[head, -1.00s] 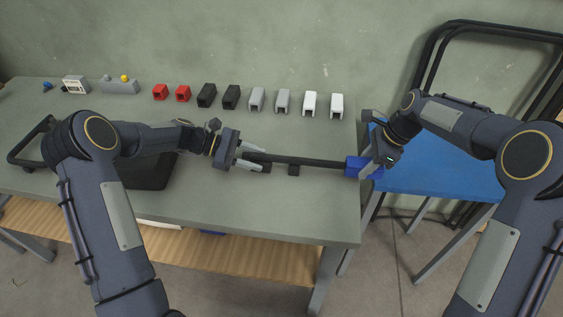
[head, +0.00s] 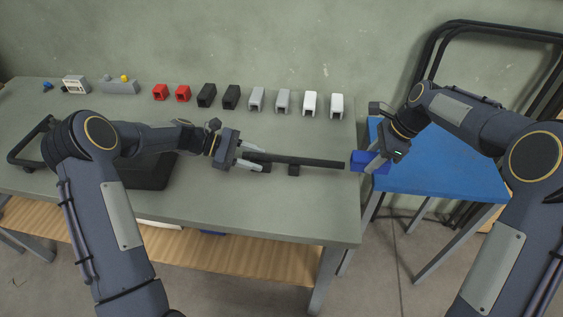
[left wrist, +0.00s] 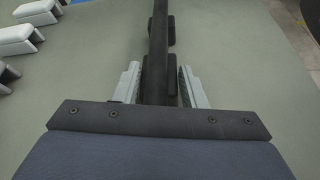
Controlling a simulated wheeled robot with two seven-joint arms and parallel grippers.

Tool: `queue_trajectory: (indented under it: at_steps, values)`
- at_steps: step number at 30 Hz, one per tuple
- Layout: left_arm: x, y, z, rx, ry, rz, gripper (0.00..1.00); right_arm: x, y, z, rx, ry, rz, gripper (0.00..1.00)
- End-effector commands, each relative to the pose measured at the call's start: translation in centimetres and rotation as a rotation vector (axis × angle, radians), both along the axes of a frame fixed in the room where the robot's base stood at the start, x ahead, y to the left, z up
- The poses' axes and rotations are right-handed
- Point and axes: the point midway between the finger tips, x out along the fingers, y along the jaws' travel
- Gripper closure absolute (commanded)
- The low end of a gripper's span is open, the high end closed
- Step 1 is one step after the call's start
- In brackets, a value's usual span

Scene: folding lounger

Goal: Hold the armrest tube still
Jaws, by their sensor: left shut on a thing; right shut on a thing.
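The black armrest tube (head: 305,161) lies lengthwise over the table, along small black blocks (head: 293,169). My left gripper (head: 258,160) is shut on its left part. The tube also shows in the left wrist view (left wrist: 159,30), running away between the two grey fingers (left wrist: 160,85). My right gripper (head: 373,165) is shut on a blue piece (head: 362,157), just past the table's right edge. The blue piece is apart from the tube's bare right end, with a small gap. Part of the blue piece is hidden by the fingers.
The grey-green table (head: 230,215) has a back row of red (head: 160,92), black (head: 206,95), grey (head: 256,99) and white (head: 310,104) blocks. A blue-topped stand (head: 450,175) is at the right, with black frames (head: 480,29) behind it. The front right tabletop is clear.

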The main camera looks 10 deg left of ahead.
Motion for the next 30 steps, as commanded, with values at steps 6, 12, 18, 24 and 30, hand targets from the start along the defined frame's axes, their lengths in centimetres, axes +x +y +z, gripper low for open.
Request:
queue_trajectory:
  at_steps: [6, 12, 18, 24, 30]
  values:
    - [-0.2, 0.2, -0.8, 0.011, 0.012, 0.0, 0.91, 0.0, 0.0, 1.8, 0.0, -0.001, -0.002, 0.99]
    - [-0.2, 0.2, -0.8, 0.011, 0.012, 0.0, 0.91, 0.0, 0.0, 3.2, 0.0, 0.0, 0.0, 0.99]
    - [-0.2, 0.2, -0.8, 0.011, 0.012, 0.0, 0.91, 0.0, 0.0, 3.7, 0.0, 0.0, -0.001, 0.99]
    - [-0.2, 0.2, -0.8, 0.011, 0.012, 0.0, 0.91, 0.0, 0.0, 3.7, 0.0, 0.0, -0.001, 0.99]
    - [-0.2, 0.2, -0.8, 0.011, 0.012, 0.0, 0.91, 0.0, 0.0, 3.6, 0.0, 0.0, -0.001, 0.99]
